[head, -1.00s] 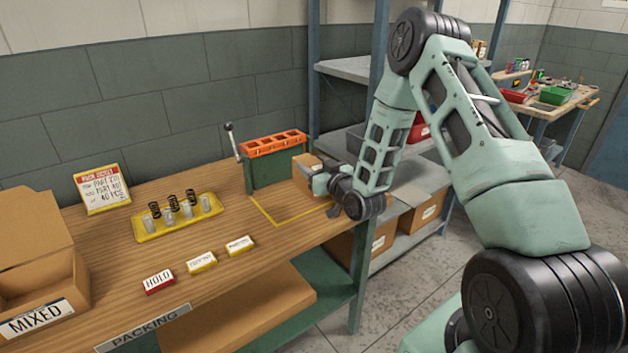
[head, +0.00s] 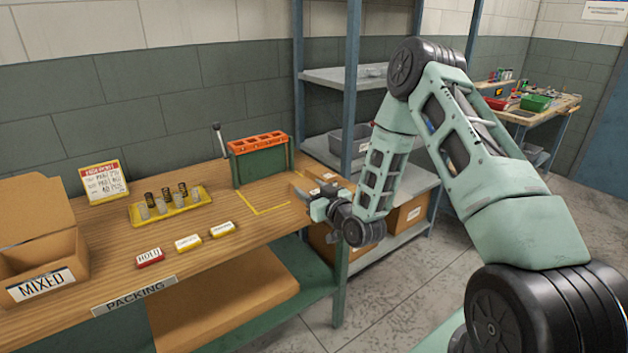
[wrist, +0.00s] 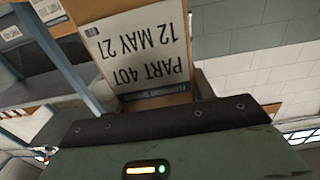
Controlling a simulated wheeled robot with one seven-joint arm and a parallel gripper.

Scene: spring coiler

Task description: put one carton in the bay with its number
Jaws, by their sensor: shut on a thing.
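My gripper (head: 318,207) is shut on a brown carton (head: 304,187), held over the right end of the packing bench by the yellow floor-tape outline (head: 272,211). Much of the carton is hidden by my gripper in the head view. In the wrist view a brown carton (wrist: 202,81) lies just past my gripper's dark edge (wrist: 165,120). Bay numbers cannot be read in the head view. The shelving rack (head: 360,78) stands right behind my gripper.
Other cartons (head: 408,214) sit low on the rack, beside a grey bin (head: 350,140) higher up. On the bench are a green and orange fixture (head: 260,160), a yellow spring tray (head: 170,209), a sign (head: 104,181), small HOLD block (head: 150,258) and a MIXED box (head: 40,268).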

